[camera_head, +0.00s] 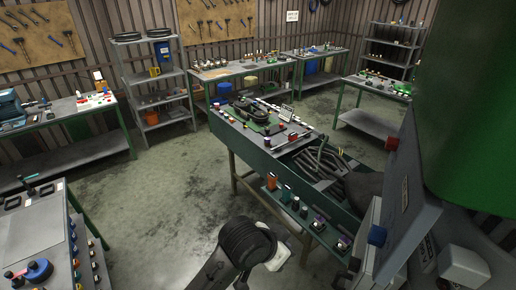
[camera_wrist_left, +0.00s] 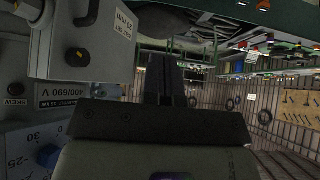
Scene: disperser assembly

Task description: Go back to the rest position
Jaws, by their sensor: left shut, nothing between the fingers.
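My left gripper (camera_wrist_left: 168,65) shows in the left wrist view, its dark fingers together and empty. The fingers point toward the background, beside a grey control box (camera_wrist_left: 95,45) on the left. Nothing in the picture shows the fingers touching the box. In the head view, part of my dark arm (camera_head: 245,243) comes up from the bottom edge; I cannot make out its fingers there. My right gripper is in neither view.
A large green cylinder (camera_head: 470,100) and a grey box with a blue knob (camera_head: 377,236) fill the right. A green workbench (camera_head: 255,150) with tools and parts stands in the middle. Another bench (camera_head: 35,235) is at lower left. The concrete floor (camera_head: 160,195) between them is clear.

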